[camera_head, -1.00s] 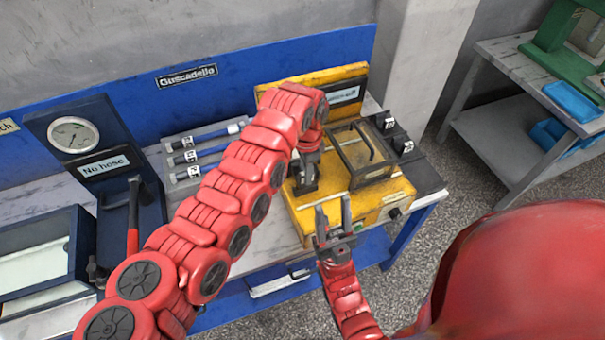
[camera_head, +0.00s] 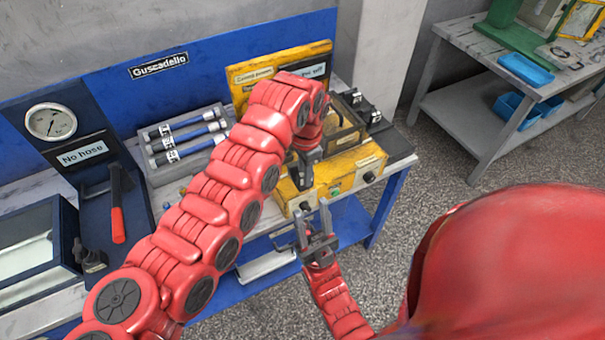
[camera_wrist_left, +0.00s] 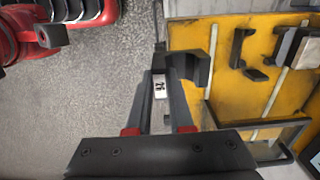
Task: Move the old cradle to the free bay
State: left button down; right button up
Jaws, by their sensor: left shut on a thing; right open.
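My left gripper (camera_head: 303,172) is over the front of the yellow fixture (camera_head: 355,162) on the bench. In the left wrist view my left gripper (camera_wrist_left: 162,80) is shut on a dark angular bracket (camera_wrist_left: 196,68), which looks like the cradle. A small white tag with a number (camera_wrist_left: 160,87) shows between the fingers. Other dark brackets (camera_wrist_left: 240,48) stand on the plate. My right gripper (camera_head: 318,238) is open and empty, lower, in front of the bench.
A dark frame (camera_head: 345,130) stands on the fixture, with black blocks (camera_head: 362,108) behind. A grey side table (camera_head: 460,95) stands at right. The floor between is clear.

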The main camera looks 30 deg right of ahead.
pick_arm(q)
jog(key=shift+r, duration=2)
jog(key=w+a+r+n+b, duration=0.1)
jog(key=w+a+n, duration=0.6)
jog(key=w+a, duration=0.7)
jog(key=shift+a+r, duration=0.5)
jog(key=shift+a, duration=0.3)
jog(key=shift+a, duration=0.1)
jog(key=shift+a+n, duration=0.1)
jog(key=shift+n, duration=0.2)
jog(key=shift+w+a+r, duration=0.1)
jog(key=shift+a, duration=0.05)
